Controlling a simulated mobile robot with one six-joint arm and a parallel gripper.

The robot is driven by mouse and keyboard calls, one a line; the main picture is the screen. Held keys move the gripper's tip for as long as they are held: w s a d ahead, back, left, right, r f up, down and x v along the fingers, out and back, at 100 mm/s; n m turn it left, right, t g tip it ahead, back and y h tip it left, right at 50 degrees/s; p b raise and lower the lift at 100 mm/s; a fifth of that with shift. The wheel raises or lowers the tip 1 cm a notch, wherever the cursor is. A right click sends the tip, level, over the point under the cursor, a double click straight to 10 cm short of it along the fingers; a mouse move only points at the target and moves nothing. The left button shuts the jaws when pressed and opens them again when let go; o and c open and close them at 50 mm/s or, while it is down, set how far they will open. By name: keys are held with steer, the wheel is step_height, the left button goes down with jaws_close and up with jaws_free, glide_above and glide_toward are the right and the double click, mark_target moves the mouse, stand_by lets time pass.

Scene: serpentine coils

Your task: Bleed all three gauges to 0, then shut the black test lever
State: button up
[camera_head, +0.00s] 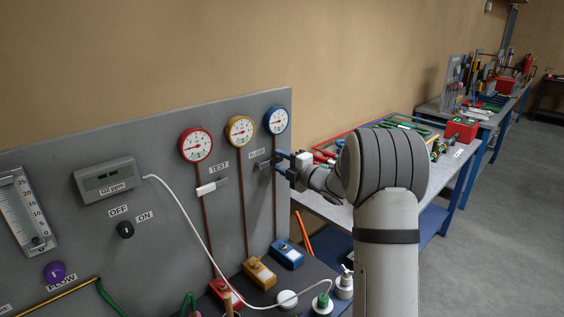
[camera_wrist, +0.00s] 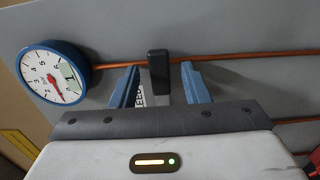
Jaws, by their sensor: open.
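Three gauges stand in a row on the grey panel: red-rimmed (camera_head: 196,145), yellow-rimmed (camera_head: 240,130) and blue-rimmed (camera_head: 276,120). Their needles are too small to read surely. The blue gauge fills the left of the wrist view (camera_wrist: 53,75), its red needle off to one side. A white-handled lever (camera_head: 206,188) sits under the TEST label. A black lever (camera_wrist: 158,68) stands between my finger tips, by a partly hidden label ending in "LEED". My gripper (camera_wrist: 160,84) is open, one blue finger on each side of it; contact cannot be told. It also shows in the head view (camera_head: 285,165).
Red (camera_head: 224,292), yellow (camera_head: 259,272) and blue (camera_head: 287,252) blocks sit on the bench below the gauges. Copper pipes run down the panel. A white cable (camera_head: 185,215) hangs from the O2 meter (camera_head: 106,181). A cluttered workbench (camera_head: 335,212) stands right, behind my arm.

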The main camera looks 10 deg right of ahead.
steer(key=shift+c, duration=0.5)
jaws_close()
steer(key=shift+a+f, duration=0.1)
steer(key=shift+a, duration=0.05)
